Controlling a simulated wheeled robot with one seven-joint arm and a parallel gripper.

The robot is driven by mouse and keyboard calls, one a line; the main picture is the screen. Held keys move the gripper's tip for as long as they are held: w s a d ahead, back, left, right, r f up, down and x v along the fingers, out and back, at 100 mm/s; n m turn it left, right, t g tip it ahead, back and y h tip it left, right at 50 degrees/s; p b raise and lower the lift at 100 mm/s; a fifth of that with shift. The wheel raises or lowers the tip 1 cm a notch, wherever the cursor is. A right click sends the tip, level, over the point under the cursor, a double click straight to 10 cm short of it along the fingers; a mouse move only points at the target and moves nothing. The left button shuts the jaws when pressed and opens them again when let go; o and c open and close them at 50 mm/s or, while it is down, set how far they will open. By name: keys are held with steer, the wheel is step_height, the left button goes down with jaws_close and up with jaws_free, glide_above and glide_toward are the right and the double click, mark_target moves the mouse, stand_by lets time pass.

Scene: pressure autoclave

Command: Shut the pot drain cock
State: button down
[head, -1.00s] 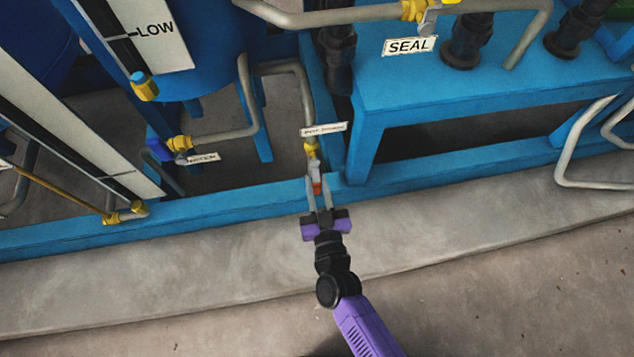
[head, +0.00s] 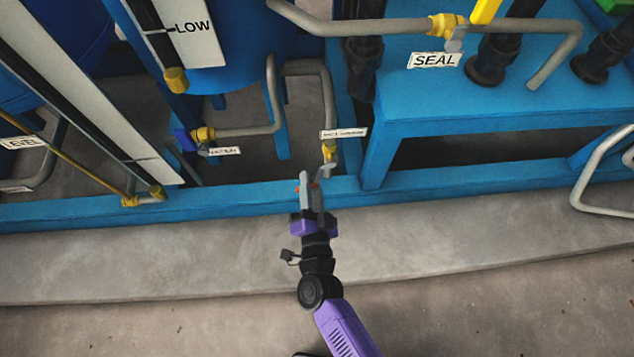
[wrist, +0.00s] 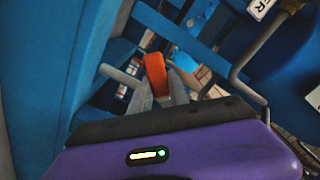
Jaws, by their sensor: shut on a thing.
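The pot drain cock (head: 329,153) has a yellow body at the lower end of a grey bent pipe, just below a small white label (head: 344,133). Its orange handle (head: 314,186) is mostly hidden by my fingers in the head view. In the wrist view the orange handle (wrist: 156,75) stands between the two grey fingers. My gripper (head: 308,182) is shut on this handle, below and left of the cock body. The gripper also shows in the wrist view (wrist: 156,92).
A blue frame rail (head: 240,202) runs behind my gripper. A blue stand (head: 440,108) is to the right, with the SEAL valve (head: 447,27) above. Another yellow valve (head: 202,134) is at left. The concrete floor in front is clear.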

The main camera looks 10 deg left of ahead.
steer(key=m, duration=0.1)
steer(key=a+r+m, duration=0.1)
steer(key=m, duration=0.1)
steer(key=r+m, duration=0.1)
steer(key=shift+s+a+r+m+p, duration=0.2)
steer(key=shift+s+r+m+p, duration=0.05)
steer(key=shift+m+p, duration=0.1)
steer(key=shift+a+r+m, duration=0.1)
steer(key=shift+r+m, duration=0.5)
steer(key=shift+m, duration=0.45)
steer(key=shift+a+r+m, duration=0.1)
steer(key=shift+r+m, duration=0.45)
steer(key=shift+m, duration=0.45)
steer(key=shift+r+p, duration=0.1)
steer(key=shift+p, duration=0.2)
steer(key=c, duration=1.2)
jaws_free()
steer(key=shift+c, duration=0.2)
steer(key=p+v, duration=0.1)
steer(key=v, duration=0.7)
